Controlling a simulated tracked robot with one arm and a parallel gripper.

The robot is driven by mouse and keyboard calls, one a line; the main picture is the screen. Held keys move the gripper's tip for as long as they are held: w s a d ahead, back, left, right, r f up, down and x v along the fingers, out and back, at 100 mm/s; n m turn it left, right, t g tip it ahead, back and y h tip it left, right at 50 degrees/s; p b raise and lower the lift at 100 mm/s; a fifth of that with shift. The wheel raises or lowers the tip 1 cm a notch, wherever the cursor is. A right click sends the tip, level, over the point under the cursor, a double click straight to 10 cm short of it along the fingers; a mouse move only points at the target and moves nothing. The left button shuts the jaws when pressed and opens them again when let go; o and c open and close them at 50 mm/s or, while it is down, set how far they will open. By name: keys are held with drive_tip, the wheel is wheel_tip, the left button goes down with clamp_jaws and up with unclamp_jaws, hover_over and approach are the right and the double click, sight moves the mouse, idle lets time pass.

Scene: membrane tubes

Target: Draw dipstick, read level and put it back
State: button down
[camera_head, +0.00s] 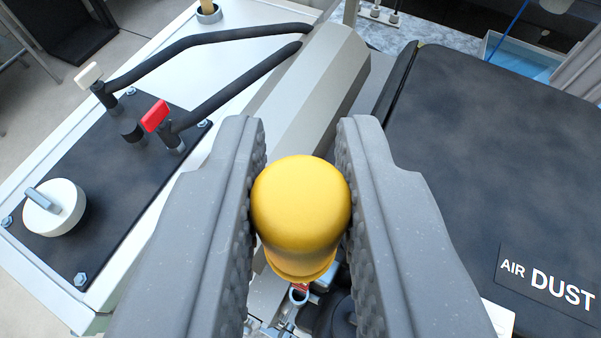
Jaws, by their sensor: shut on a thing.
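My gripper (301,150) is in the lower middle of the head view, its two grey ridged fingers shut on a yellow rounded knob (301,205). The knob fits between both finger pads and touches them. It looks like the dipstick's handle, seen from its top end. Any rod below the knob is hidden by the knob and fingers, so I cannot tell whether it is in its tube or drawn out. No level mark shows.
Left is a black panel (95,215) with a white knob (55,208), a red-handled valve (156,116) and black hoses (215,90). A grey angular housing (320,80) lies ahead. Right is a dark box marked AIR DUST (480,140). Small metal fittings (299,294) sit below the yellow knob.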

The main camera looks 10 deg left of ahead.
wheel_tip(320, 180, up, 16)
drive_tip(key=p, duration=0.4)
drive_tip(key=shift+f, duration=0.25)
idle(1.4)
idle(1.1)
